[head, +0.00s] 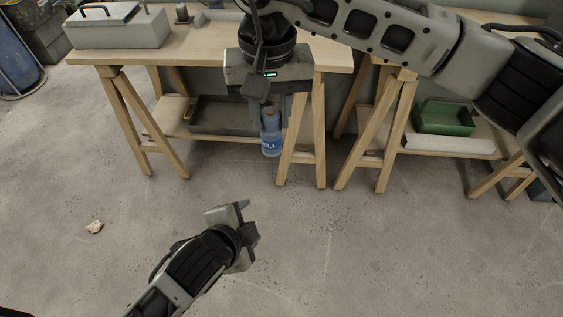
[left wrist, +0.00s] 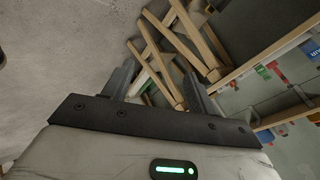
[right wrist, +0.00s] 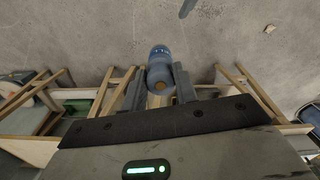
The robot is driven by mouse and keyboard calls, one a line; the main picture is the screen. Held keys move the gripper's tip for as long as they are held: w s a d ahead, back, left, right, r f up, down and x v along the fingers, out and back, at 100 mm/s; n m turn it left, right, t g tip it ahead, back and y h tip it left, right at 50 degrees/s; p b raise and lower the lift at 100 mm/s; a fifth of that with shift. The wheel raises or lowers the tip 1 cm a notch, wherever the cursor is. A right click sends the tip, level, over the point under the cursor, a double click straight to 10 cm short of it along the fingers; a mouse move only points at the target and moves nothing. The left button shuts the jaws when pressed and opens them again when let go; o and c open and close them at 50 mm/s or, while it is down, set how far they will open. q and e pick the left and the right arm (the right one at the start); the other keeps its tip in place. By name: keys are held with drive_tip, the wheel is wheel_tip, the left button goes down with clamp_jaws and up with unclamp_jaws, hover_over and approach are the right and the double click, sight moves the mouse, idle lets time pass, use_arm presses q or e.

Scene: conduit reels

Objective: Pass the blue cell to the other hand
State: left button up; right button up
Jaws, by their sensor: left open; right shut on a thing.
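The blue cell (head: 271,141) is a bottle-shaped cylinder with a blue lower body and a paler top. My right gripper (head: 270,112) is shut on it and holds it upright in front of the wooden trestle table. In the right wrist view the cell (right wrist: 159,68) sits between the fingers of the right gripper (right wrist: 157,88). My left gripper (head: 250,219) is lower in the head view, apart from the cell, open and empty. In the left wrist view the fingers of the left gripper (left wrist: 158,82) stand apart with nothing between them; the cell is not visible there.
A wooden trestle table (head: 205,46) bears a grey toolbox (head: 118,27). Its lower shelf holds a dark tray (head: 222,118). A green bin (head: 443,119) is on the right table's shelf. A small pale scrap (head: 95,227) lies on the concrete floor, which is otherwise largely clear.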

use_arm(q)
wheel_tip(320, 180, up, 5)
drive_tip(key=w+d+m+y, duration=0.2)
drive_tip(key=m, duration=0.5)
drive_tip(key=m+t+y, duration=0.3)
drive_tip(key=m+t, duration=0.2)
drive_tip(key=m, duration=0.7)
approach(276, 139)
drive_tip(key=shift+h, duration=0.3)
drive_tip(key=x, duration=1.1)
drive_tip(key=shift+a, duration=0.2)
